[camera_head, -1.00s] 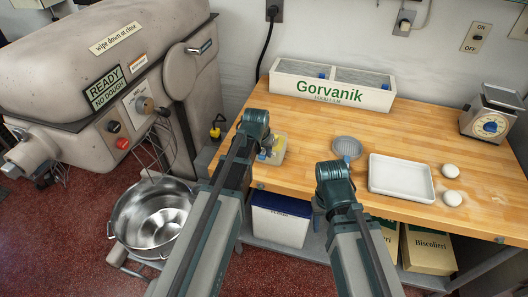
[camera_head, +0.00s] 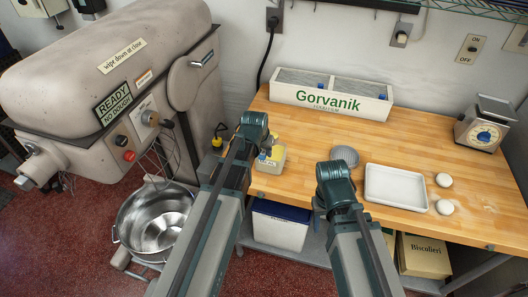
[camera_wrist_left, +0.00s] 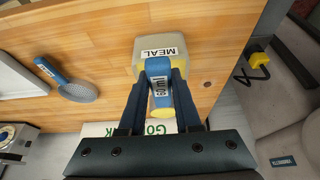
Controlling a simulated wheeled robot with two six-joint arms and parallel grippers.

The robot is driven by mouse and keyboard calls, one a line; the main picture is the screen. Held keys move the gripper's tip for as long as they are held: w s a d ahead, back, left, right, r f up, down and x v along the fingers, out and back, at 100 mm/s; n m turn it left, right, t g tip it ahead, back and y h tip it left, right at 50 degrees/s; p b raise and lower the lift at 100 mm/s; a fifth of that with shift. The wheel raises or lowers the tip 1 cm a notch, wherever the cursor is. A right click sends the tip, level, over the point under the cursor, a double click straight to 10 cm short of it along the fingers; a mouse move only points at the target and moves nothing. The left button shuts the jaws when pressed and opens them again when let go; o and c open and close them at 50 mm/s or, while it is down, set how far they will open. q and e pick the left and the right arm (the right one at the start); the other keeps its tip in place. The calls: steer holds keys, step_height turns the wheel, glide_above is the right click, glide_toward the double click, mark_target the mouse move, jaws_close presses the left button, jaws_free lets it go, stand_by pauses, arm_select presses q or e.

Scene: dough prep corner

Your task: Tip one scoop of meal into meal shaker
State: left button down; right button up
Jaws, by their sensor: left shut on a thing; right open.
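A pale box labelled MEAL (camera_wrist_left: 160,45) sits on the wooden table near its front left; it also shows in the head view (camera_head: 272,164). My left gripper (camera_wrist_left: 159,98) is shut on a blue labelled thing (camera_wrist_left: 159,72) with a yellow end, beside or over the box. I cannot read its label or tell whether they touch. My right gripper (camera_head: 318,212) is open at the table's front edge, its fingers mostly hidden by its wrist. A round grey head (camera_head: 345,155) lies on the table; the left wrist view shows it with a blue handle (camera_wrist_left: 50,72).
A white Gorvanik box (camera_head: 330,100) stands at the back. A white tray (camera_head: 397,204), two pale balls (camera_head: 444,193) and a scale (camera_head: 484,133) are to the right. A mixer (camera_head: 125,80) and metal bowl (camera_head: 155,225) stand left of the table.

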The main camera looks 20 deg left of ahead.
arm_select(q)
steer(key=shift+r, duration=0.45)
step_height(320, 180, up, 3)
steer(key=p, duration=0.3)
steer(key=shift+r, duration=0.1)
